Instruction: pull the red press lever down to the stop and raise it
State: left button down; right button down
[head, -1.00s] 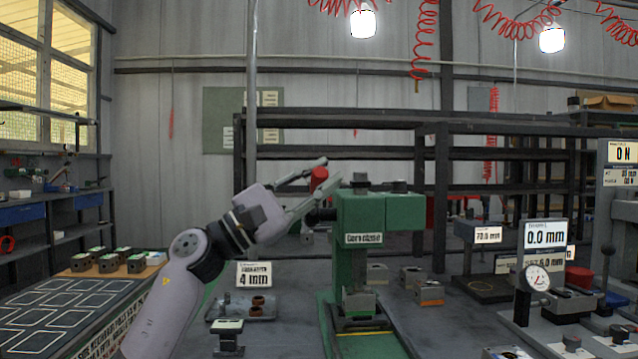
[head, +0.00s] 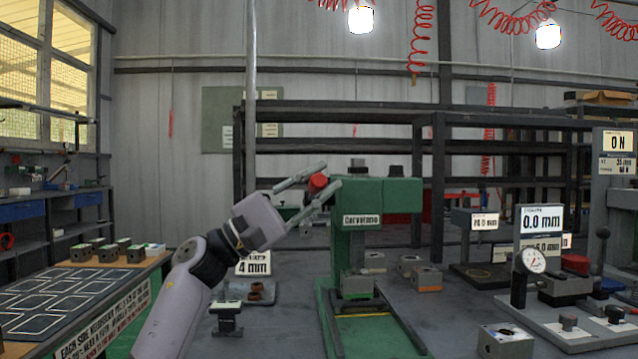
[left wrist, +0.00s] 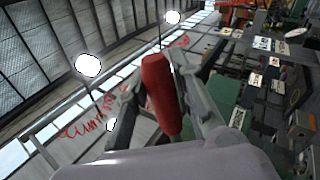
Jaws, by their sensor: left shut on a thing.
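The red lever grip (head: 317,183) shows at the left side of the green press (head: 375,205) in the head view. My left gripper (head: 318,182) has a finger on each side of the grip and is shut on it. In the left wrist view the red lever grip (left wrist: 160,92) stands between the two fingers of my left gripper (left wrist: 162,95). The lever's rod is mostly hidden by the fingers and the press. A valve block (head: 357,284) sits low on the press, under the ram. My right gripper is in neither view.
Several blocks (head: 427,277) stand on the bench right of the press. A dial gauge stand (head: 530,262) is further right. A block stand (head: 227,317) and a 4 mm sign (head: 253,263) are left of the press. A marked tray board (head: 62,300) lies at far left.

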pick_arm(q)
jog(key=shift+d+f, duration=0.15)
jog(key=shift+f, duration=0.3)
jog(key=c, duration=1.8)
grip_release()
jog(key=shift+c, duration=0.2)
jog(key=o, duration=0.5)
jog(key=shift+r, duration=0.1)
jog(key=shift+a+r, duration=0.1)
jog(key=shift+a, duration=0.1)
jog(key=v, duration=0.4)
jog(key=shift+a+r, duration=0.2)
jog(key=shift+a, duration=0.05)
jog(key=a, duration=0.3)
jog(key=s+a, duration=0.1)
jog(key=a, duration=0.6)
jog(key=shift+s+a, duration=0.25)
jog(key=shift+a, duration=0.05)
